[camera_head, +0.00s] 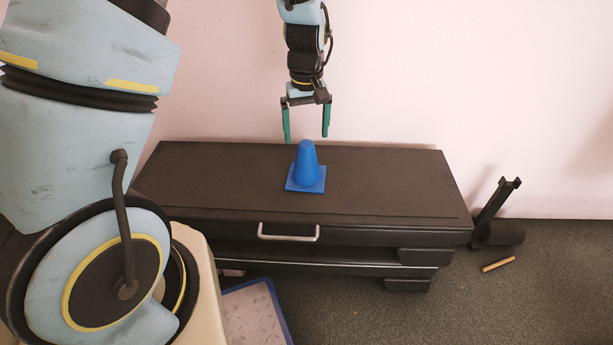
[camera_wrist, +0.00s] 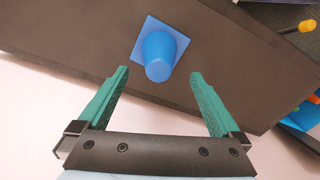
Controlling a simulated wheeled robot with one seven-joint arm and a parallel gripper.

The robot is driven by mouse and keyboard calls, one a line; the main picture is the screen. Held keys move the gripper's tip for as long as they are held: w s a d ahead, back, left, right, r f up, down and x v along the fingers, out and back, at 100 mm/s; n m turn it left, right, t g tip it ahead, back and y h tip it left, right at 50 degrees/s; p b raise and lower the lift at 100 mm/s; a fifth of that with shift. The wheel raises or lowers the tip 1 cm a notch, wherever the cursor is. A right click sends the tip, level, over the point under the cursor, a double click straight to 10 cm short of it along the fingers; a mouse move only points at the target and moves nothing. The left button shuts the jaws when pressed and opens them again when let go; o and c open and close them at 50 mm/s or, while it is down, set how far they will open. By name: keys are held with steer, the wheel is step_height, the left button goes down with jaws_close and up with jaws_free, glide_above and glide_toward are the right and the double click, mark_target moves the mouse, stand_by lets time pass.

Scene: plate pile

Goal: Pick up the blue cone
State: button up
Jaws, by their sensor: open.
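The blue cone (camera_head: 306,165) stands upright on its square base on top of the dark cabinet (camera_head: 400,180), near the middle. My gripper (camera_head: 306,140) hangs above the cabinet with its green fingers pointing down, apart and empty. In the head view the fingertips are just above the cone's tip. In the wrist view the cone (camera_wrist: 158,55) lies beyond the fingertips, roughly centred between the two fingers (camera_wrist: 159,72). No contact shows between the fingers and the cone.
The cabinet has a drawer handle (camera_head: 288,237) at its front. A pale wall (camera_head: 420,70) stands behind it. A black object (camera_head: 498,225) and a small tan stick (camera_head: 498,264) lie on the floor at right. A blue-edged tray (camera_head: 255,310) is in front. The cabinet top around the cone is clear.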

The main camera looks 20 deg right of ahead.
mark_target(306, 144)
step_height(306, 144, down, 4)
steer(key=shift+f+b, duration=0.1)
steer(key=shift+b, duration=0.25)
steer(key=shift+w+d+f+b, duration=0.15)
steer(key=shift+f+b, duration=0.2)
steer(key=shift+f, duration=1)
steer(key=shift+w+a+f+b, duration=0.1)
steer(key=shift+f+b, duration=0.25)
steer(key=shift+f, duration=1)
steer(key=shift+c, duration=0.2)
steer(key=shift+r, duration=0.1)
steer(key=c, duration=1.3)
